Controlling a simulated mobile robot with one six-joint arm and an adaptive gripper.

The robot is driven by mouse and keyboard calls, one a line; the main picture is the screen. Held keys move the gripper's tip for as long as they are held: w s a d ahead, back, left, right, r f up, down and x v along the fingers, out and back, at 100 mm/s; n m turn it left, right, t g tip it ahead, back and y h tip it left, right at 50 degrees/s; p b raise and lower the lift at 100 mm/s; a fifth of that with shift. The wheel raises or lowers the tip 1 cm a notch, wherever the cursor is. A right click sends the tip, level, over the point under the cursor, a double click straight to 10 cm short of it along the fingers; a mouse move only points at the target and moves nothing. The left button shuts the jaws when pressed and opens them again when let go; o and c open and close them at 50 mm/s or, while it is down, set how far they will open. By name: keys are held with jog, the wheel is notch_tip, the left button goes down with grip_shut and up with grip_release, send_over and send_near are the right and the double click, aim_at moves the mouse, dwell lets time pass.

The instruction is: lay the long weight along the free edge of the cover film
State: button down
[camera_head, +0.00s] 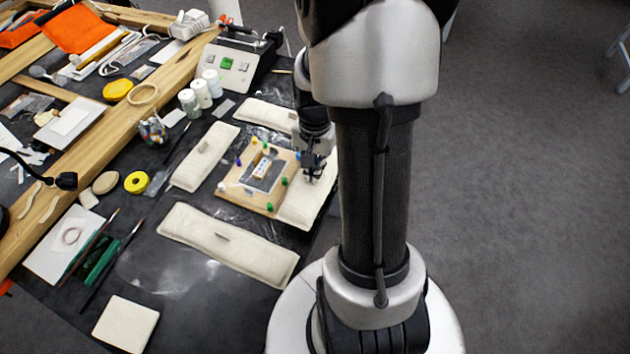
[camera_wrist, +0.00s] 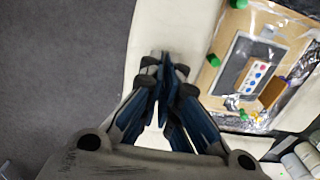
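A pale, padded long weight (camera_head: 301,207) lies flat along the right side of a wooden board (camera_head: 233,189); it also shows under my fingers in the wrist view (camera_wrist: 210,22). My gripper (camera_head: 313,172) is low over this weight, with fingertips close together (camera_wrist: 165,72) in the wrist view. The fingers hide whatever is between them, so a grip on the weight's tab cannot be made out. Clear, shiny cover film (camera_wrist: 292,28) shows around the board. A grey panel with a small coloured piece (camera_head: 262,170) lies on the board. Which film edge is free is unclear.
Similar padded weights lie at the board's front (camera_head: 228,243), left (camera_head: 204,155) and back (camera_head: 265,113). Colored pegs (camera_head: 284,181) stand around the board. White bottles (camera_head: 201,92) and a control box (camera_head: 228,66) stand behind. Open floor (camera_head: 530,200) lies to the right.

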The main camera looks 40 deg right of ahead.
jog(key=shift+f+b, duration=0.7)
jog(key=shift+f, duration=1.45)
jog(key=shift+f, duration=0.1)
jog(key=shift+f+b, duration=0.35)
jog(key=shift+f, duration=0.05)
jog(key=c, duration=1.8)
grip_release()
